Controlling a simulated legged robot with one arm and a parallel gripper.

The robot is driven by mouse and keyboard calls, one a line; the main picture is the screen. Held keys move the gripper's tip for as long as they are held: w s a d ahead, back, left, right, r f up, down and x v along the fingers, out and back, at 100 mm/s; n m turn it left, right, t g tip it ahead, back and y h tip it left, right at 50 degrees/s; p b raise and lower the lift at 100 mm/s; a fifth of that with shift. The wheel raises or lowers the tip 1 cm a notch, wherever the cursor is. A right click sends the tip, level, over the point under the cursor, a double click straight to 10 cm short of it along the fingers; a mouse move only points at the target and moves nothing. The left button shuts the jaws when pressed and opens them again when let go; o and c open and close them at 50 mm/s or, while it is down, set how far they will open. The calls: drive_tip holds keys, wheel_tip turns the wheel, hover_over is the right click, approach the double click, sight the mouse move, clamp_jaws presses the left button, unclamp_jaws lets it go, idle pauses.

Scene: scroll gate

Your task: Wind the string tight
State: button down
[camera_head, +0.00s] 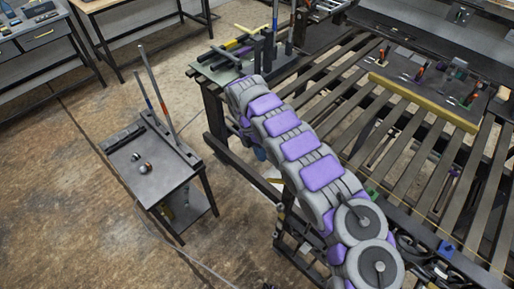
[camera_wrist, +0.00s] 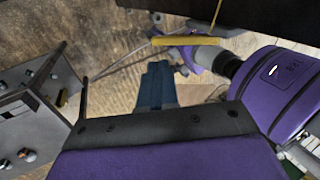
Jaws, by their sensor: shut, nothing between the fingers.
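My gripper (camera_wrist: 158,84) shows in the wrist view as blue-grey fingers, shut and empty, over brown floor. A thin pale string-like line (camera_wrist: 118,69) runs slantwise to the left of the fingers. A thin yellowish strand (camera_wrist: 215,15) hangs at the top, above a short yellow bar (camera_wrist: 188,40). I cannot tell whether these strands are one string, or whether they are taut. The gripper touches neither of them visibly. In the head view my purple and grey arm crosses the middle, and I cannot make out the fingers there.
A small dark table (camera_head: 140,160) with upright rods (camera_head: 158,88) stands left of my arm. A slatted frame (camera_head: 345,95) with a long yellow bar (camera_head: 425,103) fills the right. Workbenches stand at the upper left. A grey metal bracket (camera_wrist: 30,95) is close on the left in the wrist view.

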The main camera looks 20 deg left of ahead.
sight(271, 179)
drive_tip(key=shift+s+d+r+b+x, duration=0.1)
drive_tip(key=shift+d+b+x, duration=0.05)
drive_tip(key=shift+x, duration=1.2)
drive_tip(key=shift+s+d+r+b+x, duration=0.1)
drive_tip(key=shift+d+b+x, duration=0.1)
drive_tip(key=shift+x, duration=1.1)
drive_tip(key=shift+s+d+r+b+x, duration=0.1)
drive_tip(key=shift+d+x, duration=0.05)
drive_tip(key=shift+x, duration=1.2)
